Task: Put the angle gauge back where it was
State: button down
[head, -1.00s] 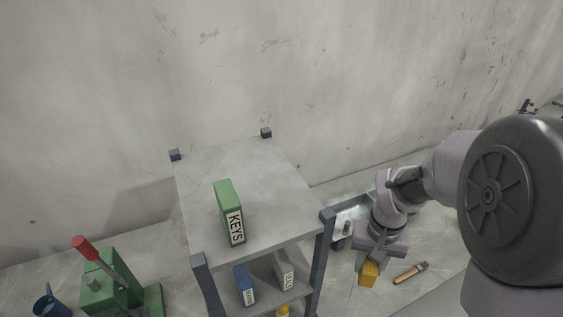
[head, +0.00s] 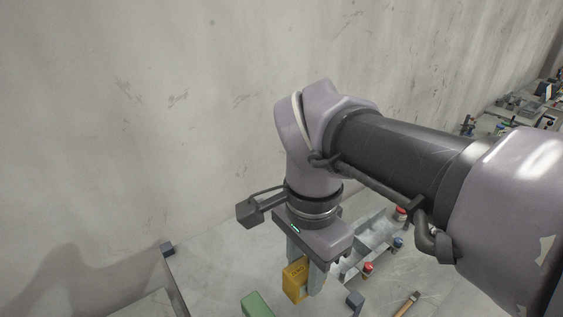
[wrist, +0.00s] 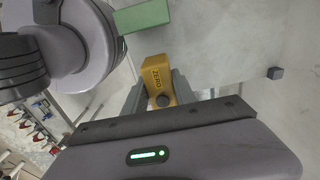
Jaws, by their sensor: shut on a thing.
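The angle gauge seems to be the yellow block marked ZERO (wrist: 155,72), with a dark round knob on its face. It also shows in the head view (head: 294,282), below my wrist. My gripper (head: 304,278) is shut on it, one finger on each side; the fingers also flank it in the wrist view (wrist: 158,98). The block hangs at the shelf unit's grey top (wrist: 225,45); I cannot tell its exact height above it. Most of the shelf top is out of frame in the head view.
A green box (head: 257,305) stands on the shelf top, near the gauge; it also shows in the wrist view (wrist: 142,16). A grey metal tray (head: 375,236) and a brush (head: 407,303) lie beyond, to the right.

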jog(key=f, duration=0.1)
jog(key=s+d+f, duration=0.1)
jog(key=d+f, duration=0.1)
jog(key=shift+s+f, duration=0.25)
jog(key=f, duration=0.2)
jog(key=a+f, duration=0.1)
jog(key=shift+w+f, duration=0.3)
jog(key=shift+w, duration=0.1)
jog(key=shift+w+a+f, duration=0.15)
jog(key=shift+a+f, duration=0.05)
jog(key=shift+f, duration=0.05)
jog(key=shift+s+d+r, duration=0.1)
jog(key=shift+s+d, duration=0.15)
jog(key=shift+d, duration=0.1)
jog(key=shift+d+b, duration=0.1)
jog(key=shift+b, duration=0.2)
jog(key=shift+f, duration=0.25)
jog(key=c, duration=1)
grip_release()
jog(key=shift+w+a, duration=0.15)
jog(key=shift+a, duration=0.15)
jog(key=shift+d, duration=0.15)
jog(key=shift+r, duration=0.15)
